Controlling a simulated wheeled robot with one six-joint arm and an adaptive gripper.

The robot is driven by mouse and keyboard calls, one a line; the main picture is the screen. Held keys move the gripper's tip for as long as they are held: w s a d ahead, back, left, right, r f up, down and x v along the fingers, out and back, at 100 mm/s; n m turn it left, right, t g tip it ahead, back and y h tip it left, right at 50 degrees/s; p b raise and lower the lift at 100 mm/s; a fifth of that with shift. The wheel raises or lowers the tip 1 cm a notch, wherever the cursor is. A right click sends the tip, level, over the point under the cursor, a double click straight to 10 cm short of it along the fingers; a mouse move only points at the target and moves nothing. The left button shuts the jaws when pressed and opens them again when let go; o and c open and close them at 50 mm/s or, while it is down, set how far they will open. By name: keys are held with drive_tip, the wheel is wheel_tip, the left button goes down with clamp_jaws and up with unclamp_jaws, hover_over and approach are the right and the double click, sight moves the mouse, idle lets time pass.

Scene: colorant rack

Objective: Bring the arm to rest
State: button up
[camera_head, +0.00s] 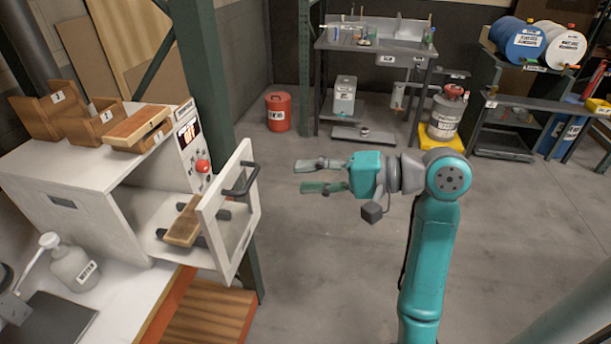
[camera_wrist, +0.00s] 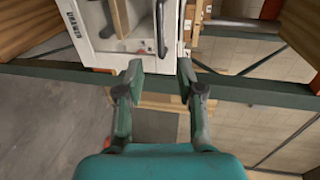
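My gripper (camera_head: 322,176) is open and empty, held level in the air above the floor at the centre of the head view. Its fingers point left toward the white cabinet's open door (camera_head: 236,212) and stay apart from it. In the wrist view my gripper (camera_wrist: 160,82) shows two spread green fingers with nothing between them. The door with its dark handle (camera_wrist: 160,28) lies beyond the fingertips. My teal arm rises from the lower right of the head view.
The white cabinet (camera_head: 60,200) holds a wooden block (camera_head: 184,222) at its opening. Wooden boxes (camera_head: 92,122) stand on top. A green post (camera_head: 205,70) rises beside it. A red canister (camera_head: 278,111) and a workbench (camera_head: 375,47) stand behind. The floor (camera_head: 320,270) around my arm is clear.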

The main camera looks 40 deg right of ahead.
idle(0.4)
drive_tip(key=w+a+f+m+t+h, duration=0.1)
drive_tip(key=a+f+m+h, duration=0.1)
drive_tip(key=f, duration=0.5)
drive_tip(key=w+a+f+m+t+h, duration=0.1)
drive_tip(key=a+f+t+h, duration=0.15)
drive_tip(key=f, duration=0.35)
drive_tip(key=s+a+f+g+h, duration=0.1)
drive_tip(key=s+a+f+h, duration=0.1)
drive_tip(key=s+f, duration=0.3)
drive_tip(key=s+a+f+h, duration=0.2)
drive_tip(key=f, duration=0.5)
drive_tip(key=s+a+f+n+h, duration=0.1)
drive_tip(key=s+f+n, duration=0.15)
drive_tip(key=s, duration=0.45)
drive_tip(key=s+a+f+n+h, duration=0.1)
drive_tip(key=s+a+f+n, duration=0.15)
drive_tip(key=s, duration=0.35)
drive_tip(key=s+a+r+n+y, duration=0.1)
drive_tip(key=s+a+r+n, duration=0.1)
drive_tip(key=s+n, duration=0.6)
drive_tip(key=s+r, duration=0.1)
drive_tip(key=s, duration=0.3)
drive_tip(key=shift+s+r+n, duration=0.25)
drive_tip(key=shift+s+n, duration=0.1)
drive_tip(key=shift+n, duration=0.05)
